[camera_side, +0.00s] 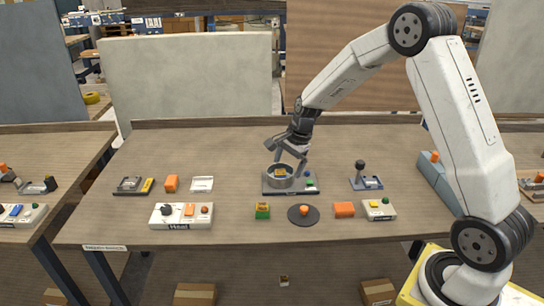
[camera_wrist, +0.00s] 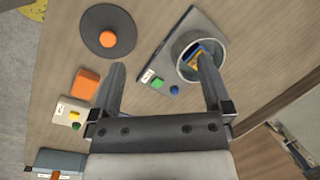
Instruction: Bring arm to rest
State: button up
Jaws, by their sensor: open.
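My gripper (camera_side: 286,163) is open at the middle of the table, just over a grey machine base with a round metal cup (camera_side: 270,181). In the wrist view my gripper (camera_wrist: 160,68) has its fingers wide apart with nothing between them. The right finger overlaps the near rim of the cup (camera_wrist: 181,66); I cannot tell whether it touches. A small yellow and blue piece (camera_wrist: 194,51) lies inside the cup, partly hidden by the wall and finger. A green button (camera_wrist: 158,84) and a blue button (camera_wrist: 174,90) sit on the base beside the cup.
A black disc with an orange knob (camera_side: 304,210), a green and yellow block (camera_side: 262,211) and an orange block (camera_side: 344,209) stand in front. A control box (camera_side: 182,215) is front left, a lever device (camera_side: 366,177) right. The table's back is clear.

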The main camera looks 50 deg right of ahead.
jog(key=s+a+r+n, duration=0.1)
jog(key=s+a+n, duration=0.4)
jog(key=s+n, duration=0.4)
jog(key=s+a+r+n+h, duration=0.1)
jog(key=s+a+n, duration=0.5)
jog(key=s+n, duration=0.3)
jog(key=shift+s+h, duration=0.3)
jog(key=shift+s, duration=0.45)
